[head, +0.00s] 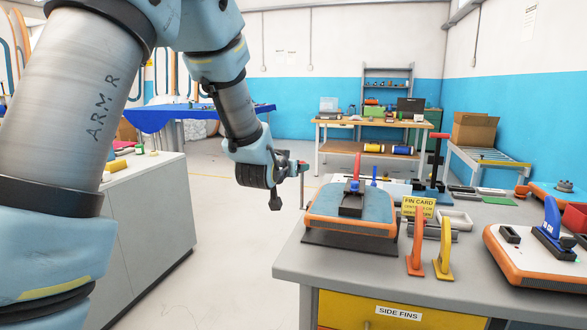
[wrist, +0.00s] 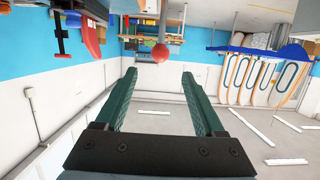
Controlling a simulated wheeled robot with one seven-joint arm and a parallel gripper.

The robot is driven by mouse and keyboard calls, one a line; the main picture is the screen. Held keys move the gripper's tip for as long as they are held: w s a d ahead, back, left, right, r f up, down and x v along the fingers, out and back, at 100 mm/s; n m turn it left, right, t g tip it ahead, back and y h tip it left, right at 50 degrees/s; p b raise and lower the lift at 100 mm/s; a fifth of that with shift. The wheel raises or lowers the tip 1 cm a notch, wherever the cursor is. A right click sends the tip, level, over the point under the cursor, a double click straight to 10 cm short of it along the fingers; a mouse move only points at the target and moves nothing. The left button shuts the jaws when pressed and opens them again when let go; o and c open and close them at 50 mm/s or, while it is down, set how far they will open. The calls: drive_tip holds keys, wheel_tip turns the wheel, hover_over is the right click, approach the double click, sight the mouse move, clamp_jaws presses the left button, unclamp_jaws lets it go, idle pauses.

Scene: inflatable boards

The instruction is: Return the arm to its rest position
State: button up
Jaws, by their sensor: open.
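My arm (head: 240,110) reaches from the upper left of the head view down to the middle. My gripper (head: 302,168) hangs in the air left of the workbench's back corner, seen small and side-on. In the wrist view my gripper (wrist: 159,76) shows two dark green fingers spread apart with nothing between them. The wrist view is upside down. A red ball (wrist: 160,53) shows beyond the fingertips there; its distance I cannot tell.
A grey cabinet (head: 150,225) stands at left. Open floor (head: 225,250) lies between them.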

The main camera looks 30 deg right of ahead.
idle(0.3)
drive_tip(key=a+f+n+g+y, duration=0.1)
drive_tip(key=a+f+n+y, duration=0.2)
drive_tip(key=a, duration=0.7)
drive_tip(key=a+f+n+g+y, duration=0.1)
drive_tip(key=a+f+g+y, duration=0.2)
drive_tip(key=a, duration=0.8)
drive_tip(key=s+a+f+n+g+y, duration=0.1)
drive_tip(key=s+a+f+g+y, duration=0.1)
drive_tip(key=s+a, duration=0.6)
drive_tip(key=s+a+f+n+g+y, duration=0.2)
drive_tip(key=s+a, duration=0.5)
drive_tip(key=a, duration=0.4)
drive_tip(key=shift+s+a+f+g, duration=0.25)
drive_tip(key=shift+s+f+g, duration=0.1)
drive_tip(key=shift+f+g, duration=0.5)
drive_tip(key=shift+f, duration=0.1)
